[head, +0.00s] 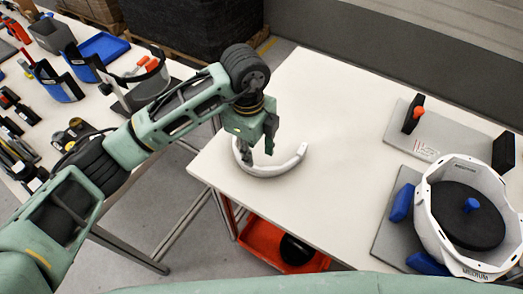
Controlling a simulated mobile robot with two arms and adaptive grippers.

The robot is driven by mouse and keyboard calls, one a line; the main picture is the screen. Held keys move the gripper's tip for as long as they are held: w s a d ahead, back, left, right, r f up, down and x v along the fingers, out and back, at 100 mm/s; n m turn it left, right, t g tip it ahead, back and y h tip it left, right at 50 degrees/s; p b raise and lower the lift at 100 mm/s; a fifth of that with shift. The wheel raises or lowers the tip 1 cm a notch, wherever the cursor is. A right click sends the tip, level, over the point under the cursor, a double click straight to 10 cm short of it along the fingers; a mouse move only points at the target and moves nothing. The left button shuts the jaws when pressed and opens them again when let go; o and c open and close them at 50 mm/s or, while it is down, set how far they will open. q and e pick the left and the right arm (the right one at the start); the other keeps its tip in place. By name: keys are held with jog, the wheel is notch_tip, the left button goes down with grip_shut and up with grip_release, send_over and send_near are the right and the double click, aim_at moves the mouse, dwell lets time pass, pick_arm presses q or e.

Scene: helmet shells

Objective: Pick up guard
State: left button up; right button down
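A white, curved, C-shaped guard (272,170) lies on the white table in the middle of the head view, with its opening toward the back. My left gripper (258,152) points down over the guard's left part. Its two dark fingers look spread apart, one near the guard's left end and one over the inside of the curve. The gripper hides part of that left end. I cannot tell whether a finger touches the guard. My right gripper is not in view.
A white helmet shell (440,215) with a dark round disc stands on a grey fixture plate at the right, beside blue clamps (402,203). A red bin (262,240) sits below the table. A side table at the left holds tools and a blue tray (100,46). The table behind the guard is clear.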

aim_at(250, 173)
pick_arm(q)
jog(key=shift+y, duration=0.3)
jog(key=f+p, duration=0.1)
jog(key=f, duration=0.2)
jog(key=a+f+p, duration=0.1)
jog(key=f, duration=0.2)
jog(key=shift+a+f, duration=0.2)
jog(key=shift+f, duration=0.65)
grip_shut()
